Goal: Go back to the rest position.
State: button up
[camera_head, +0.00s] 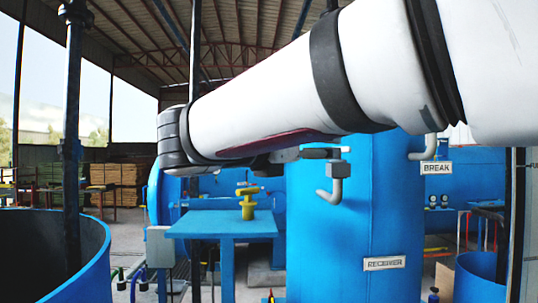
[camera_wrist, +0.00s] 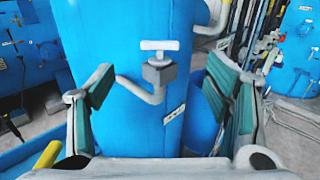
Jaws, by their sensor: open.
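My gripper (camera_wrist: 165,112) is open and empty in the wrist view, its two green-padded fingers wide apart. Between the fingers, farther off, stands the tall blue receiver tank (camera_wrist: 110,50) with a grey valve (camera_wrist: 158,72) and bent pipe on its front. The receiver tank (camera_head: 345,245) stands below the arm, with a "RECEIVER" label (camera_head: 384,263). The grey valve (camera_head: 338,170) shows just under my arm; I cannot tell whether they touch.
A blue table (camera_head: 221,224) with a yellow valve-like object (camera_head: 247,202) stands left of the tank. An open blue vat (camera_head: 75,250) fills the lower left. A "BREAK" sign (camera_head: 437,168) and a blue drum (camera_head: 480,275) are at the right. Stacked wood (camera_head: 118,180) lies far back.

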jog(key=s+d+f+m+g+y, duration=0.2)
jog(key=s+d+f+m, duration=0.2)
jog(key=f, duration=0.2)
jog(key=s+d+f+m+g+y+b, duration=0.1)
jog(key=s+d+f+m+g, duration=0.1)
jog(key=s+d+f+m, duration=0.35)
jog(key=s+d+f+m+g+y, duration=0.2)
jog(key=d+f+m+g, duration=0.1)
jog(key=f, duration=0.4)
jog(key=s+a+f+m+y, duration=0.2)
jog(key=s+f+m+y, duration=0.2)
jog(key=f+m, duration=0.3)
jog(key=s+a+f+m+y+b, duration=0.1)
jog(key=s+a+f+m+y, duration=0.1)
jog(key=s+f+m, duration=0.3)
jog(key=shift+s+f+m+y, duration=0.35)
jog(key=shift+f+m+y, duration=0.6)
jog(key=shift+m, duration=0.3)
